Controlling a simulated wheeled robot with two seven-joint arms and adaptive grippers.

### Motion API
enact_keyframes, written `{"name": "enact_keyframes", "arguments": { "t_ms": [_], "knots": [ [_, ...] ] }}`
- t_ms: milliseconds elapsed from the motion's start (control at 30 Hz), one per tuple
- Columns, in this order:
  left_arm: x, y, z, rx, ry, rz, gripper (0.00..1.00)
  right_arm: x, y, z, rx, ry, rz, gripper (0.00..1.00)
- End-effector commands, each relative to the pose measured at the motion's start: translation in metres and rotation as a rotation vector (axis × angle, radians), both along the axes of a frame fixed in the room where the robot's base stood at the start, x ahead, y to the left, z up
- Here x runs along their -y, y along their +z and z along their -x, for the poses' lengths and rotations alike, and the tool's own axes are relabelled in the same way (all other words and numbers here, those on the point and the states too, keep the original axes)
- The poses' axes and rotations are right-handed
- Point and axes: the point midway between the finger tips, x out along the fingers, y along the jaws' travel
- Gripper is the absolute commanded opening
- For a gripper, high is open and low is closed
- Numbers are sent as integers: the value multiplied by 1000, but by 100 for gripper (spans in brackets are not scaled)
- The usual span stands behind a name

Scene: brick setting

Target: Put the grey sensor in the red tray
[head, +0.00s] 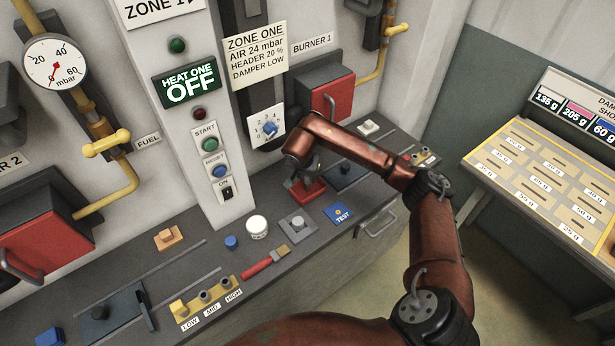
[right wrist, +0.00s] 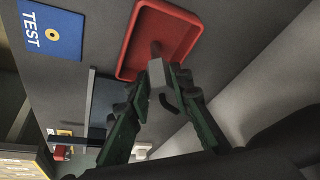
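The red tray (head: 313,193) lies on the dark bench under my right gripper (head: 303,177) in the head view. In the right wrist view the tray (right wrist: 138,48) is just beyond the fingertips. My right gripper (right wrist: 160,88) is closed on a small light grey block, which I take as the grey sensor (right wrist: 157,75). A darker stem on it points toward the tray. The sensor overlaps the tray's edge in the picture; I cannot tell whether it touches the tray. The arm and fingers hide the sensor in the head view. My left gripper is not in view.
A blue TEST plate (head: 341,213) and a grey plate with a knob (head: 298,225) lie near the tray. A black pad (head: 345,176) is to its right. A white jar (head: 257,227) and a red-handled brush (head: 266,262) lie leftward. The panel wall rises behind.

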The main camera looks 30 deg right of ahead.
Motion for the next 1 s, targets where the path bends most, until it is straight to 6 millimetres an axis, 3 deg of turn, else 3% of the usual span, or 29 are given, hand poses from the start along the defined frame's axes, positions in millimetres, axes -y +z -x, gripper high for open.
{"name": "enact_keyframes", "arguments": {
  "t_ms": [233, 567, 767, 1000],
  "knots": [
    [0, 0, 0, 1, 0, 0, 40, 0, 0, 0, -1, 0, 1, 37],
    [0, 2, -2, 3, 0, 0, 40, 0, 3, 0, 0, -1, -1, 37],
    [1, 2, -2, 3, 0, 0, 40, -6, 29, 6, 4, 1, 2, 37],
    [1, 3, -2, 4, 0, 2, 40, -21, 76, 20, 4, 1, 2, 37]
  ]
}}
